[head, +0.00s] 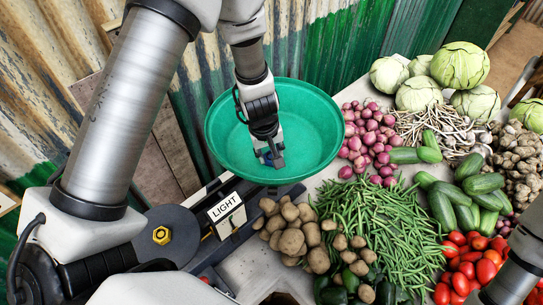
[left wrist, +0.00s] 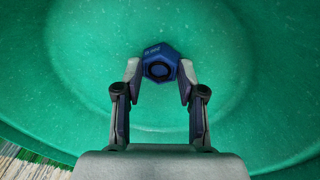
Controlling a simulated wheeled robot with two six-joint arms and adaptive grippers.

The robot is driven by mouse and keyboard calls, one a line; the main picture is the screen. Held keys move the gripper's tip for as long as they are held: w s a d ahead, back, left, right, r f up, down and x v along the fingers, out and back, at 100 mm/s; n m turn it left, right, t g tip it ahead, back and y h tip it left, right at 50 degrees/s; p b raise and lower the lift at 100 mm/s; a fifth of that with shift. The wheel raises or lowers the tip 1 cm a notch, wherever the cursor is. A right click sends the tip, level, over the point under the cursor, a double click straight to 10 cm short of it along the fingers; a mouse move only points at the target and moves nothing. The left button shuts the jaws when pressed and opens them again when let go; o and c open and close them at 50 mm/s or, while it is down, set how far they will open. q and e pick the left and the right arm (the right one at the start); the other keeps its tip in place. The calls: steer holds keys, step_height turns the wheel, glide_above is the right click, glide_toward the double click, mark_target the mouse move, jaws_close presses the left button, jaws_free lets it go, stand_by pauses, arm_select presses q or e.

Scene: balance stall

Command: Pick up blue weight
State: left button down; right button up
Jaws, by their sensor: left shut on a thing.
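The blue weight (left wrist: 160,64) is a small hexagonal block with a dark round recess, between my left gripper's fingertips in the left wrist view. My left gripper (head: 270,155) reaches down into the green pan (head: 222,128) in the head view and is shut on the blue weight (head: 266,158). The fingers hide part of the weight there. The green pan (left wrist: 262,110) fills most of the left wrist view behind the weight. I cannot tell whether the weight touches the pan. My right gripper is not in view.
Potatoes (head: 290,235), green beans (head: 385,225), red onions (head: 368,135), cucumbers (head: 445,208), tomatoes (head: 465,270) and cabbages (head: 460,66) crowd the table on the right. A corrugated wall (head: 320,45) stands behind.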

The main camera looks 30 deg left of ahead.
arm_select(q)
steer(key=shift+w+a+f, duration=0.2)
steer(key=shift+w+a, duration=0.05)
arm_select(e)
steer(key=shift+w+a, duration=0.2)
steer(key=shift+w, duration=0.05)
arm_select(q)
step_height(320, 180, up, 6)
steer(key=p, duration=0.5)
steer(key=shift+d, duration=0.1)
steer(key=shift+r+b, duration=0.35)
steer(key=shift+b, duration=0.75)
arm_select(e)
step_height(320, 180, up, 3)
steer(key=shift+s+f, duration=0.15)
arm_select(q)
steer(key=shift+s+r, duration=0.1)
steer(key=shift+r, duration=0.25)
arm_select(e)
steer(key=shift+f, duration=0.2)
arm_select(q)
step_height(320, 180, up, 5)
steer(key=p, duration=0.2)
glide_above(270, 156)
steer(key=shift+s, duration=0.15)
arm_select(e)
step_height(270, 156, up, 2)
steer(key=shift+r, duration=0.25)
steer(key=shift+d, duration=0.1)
